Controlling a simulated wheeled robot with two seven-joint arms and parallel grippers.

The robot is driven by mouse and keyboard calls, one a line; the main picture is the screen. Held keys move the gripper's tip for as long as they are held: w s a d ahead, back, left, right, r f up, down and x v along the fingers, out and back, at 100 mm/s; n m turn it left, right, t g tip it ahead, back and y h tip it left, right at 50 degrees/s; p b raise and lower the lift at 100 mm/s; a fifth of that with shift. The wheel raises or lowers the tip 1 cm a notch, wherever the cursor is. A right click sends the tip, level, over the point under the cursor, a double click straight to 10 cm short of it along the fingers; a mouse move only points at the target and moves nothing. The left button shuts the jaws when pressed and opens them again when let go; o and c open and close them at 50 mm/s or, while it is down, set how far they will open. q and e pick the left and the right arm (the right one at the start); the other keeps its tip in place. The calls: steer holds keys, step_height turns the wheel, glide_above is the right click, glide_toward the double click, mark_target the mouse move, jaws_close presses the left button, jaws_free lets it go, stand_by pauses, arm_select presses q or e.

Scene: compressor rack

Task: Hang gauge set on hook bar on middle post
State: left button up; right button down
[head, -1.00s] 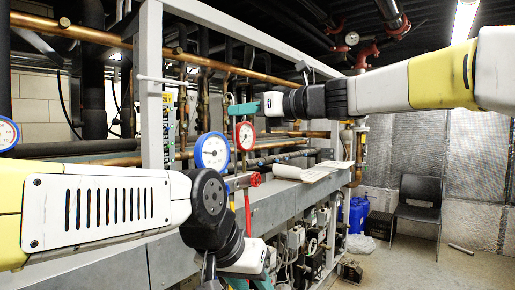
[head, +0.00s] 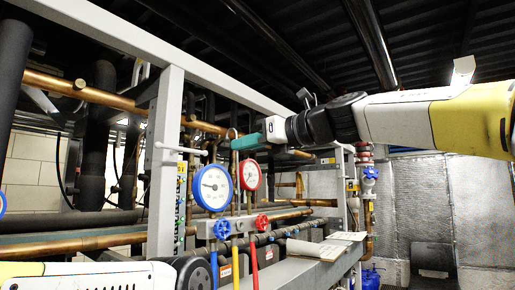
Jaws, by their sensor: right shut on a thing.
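The gauge set hangs upright, with a blue-rimmed gauge (head: 213,187), a red-rimmed gauge (head: 251,174), a manifold with a blue and a red knob (head: 222,229), and blue, yellow and red hoses below. My right gripper (head: 243,141), with teal fingers, comes in from the right above the gauges and is shut on the gauge set near its top hook. The middle post (head: 165,165) is a grey upright left of the gauges. Its light hook bar (head: 190,151) sticks out rightward, left of the gripper and apart from it. My left gripper is out of view; only its arm shows at lower left.
Copper pipes (head: 100,100) and dark pipes run behind the post. A grey top rail (head: 215,70) crosses above. An open booklet (head: 320,248) lies on the grey ledge at right. A dark chair (head: 432,258) stands at the back right.

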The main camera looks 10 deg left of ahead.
glide_toward(196, 152)
steer(key=shift+a, duration=0.7)
steer(key=shift+w+x, duration=0.2)
steer(key=shift+x, duration=2.5)
steer(key=shift+d+f, duration=0.25)
steer(key=shift+f, duration=1.35)
